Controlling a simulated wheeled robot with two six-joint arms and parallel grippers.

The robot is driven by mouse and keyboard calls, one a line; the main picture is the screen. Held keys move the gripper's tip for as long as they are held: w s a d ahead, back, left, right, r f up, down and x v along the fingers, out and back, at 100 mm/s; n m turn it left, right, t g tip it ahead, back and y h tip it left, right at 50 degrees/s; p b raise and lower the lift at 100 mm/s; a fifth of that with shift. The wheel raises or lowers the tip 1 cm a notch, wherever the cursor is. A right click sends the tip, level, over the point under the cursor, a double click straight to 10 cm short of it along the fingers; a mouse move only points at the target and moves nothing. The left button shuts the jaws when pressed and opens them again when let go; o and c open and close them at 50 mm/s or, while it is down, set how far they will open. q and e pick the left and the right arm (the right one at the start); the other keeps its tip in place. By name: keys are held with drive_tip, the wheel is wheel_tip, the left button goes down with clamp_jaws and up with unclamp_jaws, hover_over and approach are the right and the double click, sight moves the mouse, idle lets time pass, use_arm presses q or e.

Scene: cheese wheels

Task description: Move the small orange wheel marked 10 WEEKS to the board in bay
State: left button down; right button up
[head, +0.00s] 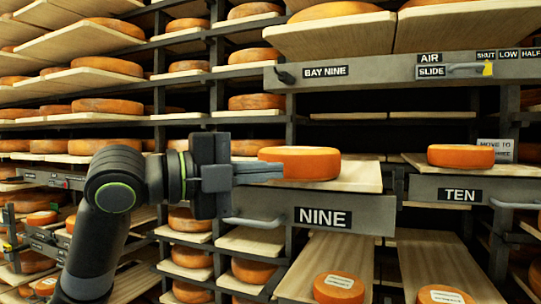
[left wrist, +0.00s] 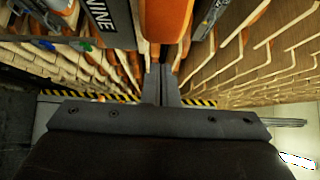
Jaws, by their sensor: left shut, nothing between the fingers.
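An orange wheel (head: 299,161) lies flat on the pale board (head: 350,178) of the pulled-out shelf marked NINE (head: 323,217). My left gripper (head: 282,170) is shut and empty, its fingertips at the left side of that wheel; I cannot tell whether they touch it. In the left wrist view the shut fingers (left wrist: 161,84) point at the orange wheel (left wrist: 166,20), with the NINE plate (left wrist: 106,20) to its left. Another orange wheel (head: 461,155) sits on the shelf marked TEN (head: 460,195). Two wheels with pale labels (head: 338,289) (head: 443,296) lie lower down; their print is unreadable. My right gripper is not in view.
A metal beam marked BAY NINE (head: 325,72) crosses above, with an AIR SLIDE lever (head: 465,67). A partly hidden MOVE TO card (head: 497,148) stands behind shelf TEN. Racks of cheese wheels (head: 105,107) fill the left. A handle (head: 253,221) sticks out below my gripper.

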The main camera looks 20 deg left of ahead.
sight(295, 167)
use_arm(q)
drive_tip(key=shift+w+a+p, duration=0.15)
drive_tip(key=shift+w+p, duration=0.55)
drive_tip(key=shift+w, duration=0.8)
drive_tip(key=shift+w, duration=1.1)
